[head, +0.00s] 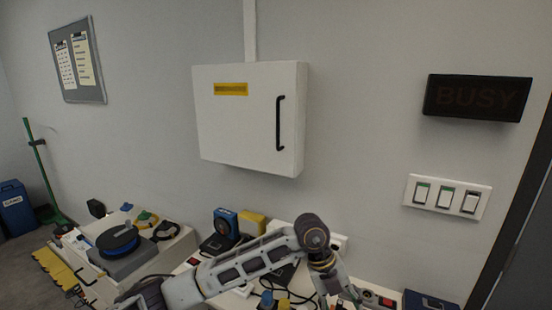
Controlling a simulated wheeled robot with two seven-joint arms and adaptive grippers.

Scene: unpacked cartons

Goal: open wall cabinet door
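The white wall cabinet (236,120) hangs on the grey wall near the middle of the head view. Its door is shut, with a black vertical bar handle (280,124) on the right side and a yellow label (231,89) at the upper left. My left arm comes in from the bottom left, below the cabinet. It bends down at a dark joint and runs out at the bottom edge, well apart from the handle. I cannot make out its gripper. My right arm and gripper are not in view.
Below the cabinet stands a cluttered surface with a blue device (226,222), a yellow box (251,223) and cables. A blue reel (118,241) lies at the left. A switch panel (447,197) and a dark BUSY sign (477,97) are on the right wall. The wall around the cabinet is clear.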

